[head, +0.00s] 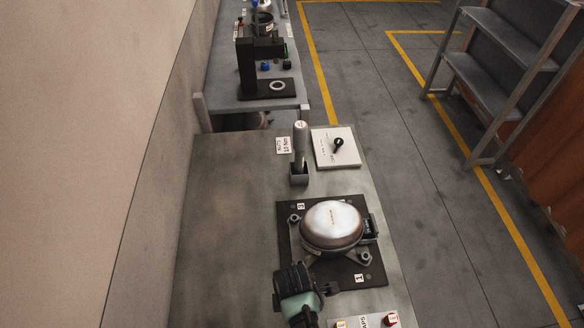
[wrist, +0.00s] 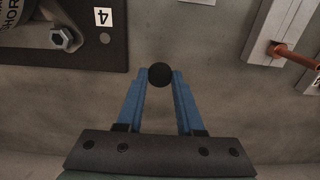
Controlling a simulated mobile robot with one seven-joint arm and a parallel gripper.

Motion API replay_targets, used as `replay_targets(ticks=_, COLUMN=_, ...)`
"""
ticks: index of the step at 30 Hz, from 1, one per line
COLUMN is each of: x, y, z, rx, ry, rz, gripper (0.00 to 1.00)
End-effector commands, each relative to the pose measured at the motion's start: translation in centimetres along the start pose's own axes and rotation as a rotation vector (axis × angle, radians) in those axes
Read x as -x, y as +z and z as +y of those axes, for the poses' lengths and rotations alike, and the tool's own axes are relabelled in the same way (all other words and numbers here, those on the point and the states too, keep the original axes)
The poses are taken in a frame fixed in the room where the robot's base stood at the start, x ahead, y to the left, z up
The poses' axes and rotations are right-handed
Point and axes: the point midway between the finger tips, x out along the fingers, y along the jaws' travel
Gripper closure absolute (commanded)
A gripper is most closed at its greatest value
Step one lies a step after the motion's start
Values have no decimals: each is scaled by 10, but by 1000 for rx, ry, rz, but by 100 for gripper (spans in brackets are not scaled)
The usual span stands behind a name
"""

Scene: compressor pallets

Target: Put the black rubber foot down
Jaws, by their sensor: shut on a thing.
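The black rubber foot (wrist: 159,74) shows in the wrist view as a small dark round thing between the tips of my two blue fingers. My gripper (wrist: 161,78) is shut on it. Bare grey bench (wrist: 225,95) lies beyond the foot; I cannot tell whether the foot touches it. The dark plate corner (wrist: 112,55) with the label 4 is to the upper left, apart from the foot. In the head view my arm's end hides the fingers and the foot, at the near left corner of the dark plate (head: 287,240).
A silver compressor (head: 332,222) stands on the plate. A bolt (wrist: 62,38) shows at the plate's corner. A light tray (wrist: 283,25) with a copper-coloured piece is at right in the wrist view. A grey-handled tool (head: 300,140) and a white board (head: 334,155) stand behind. The bench's left side is clear.

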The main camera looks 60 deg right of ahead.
Motion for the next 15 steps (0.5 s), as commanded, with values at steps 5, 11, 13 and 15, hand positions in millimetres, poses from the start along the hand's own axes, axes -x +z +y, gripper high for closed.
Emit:
replay_targets(ticks=5, x=-22, y=0, z=1, rx=-1, ry=0, rz=0, gripper=100)
replay_targets(ticks=11, x=-26, y=0, z=0, rx=-1, ry=1, rz=0, gripper=100)
replay_targets(ticks=13, x=-26, y=0, z=0, rx=-1, ry=1, rz=0, gripper=100)
replay_targets(ticks=15, x=-26, y=0, z=0, rx=-1, ry=1, rz=0, gripper=100)
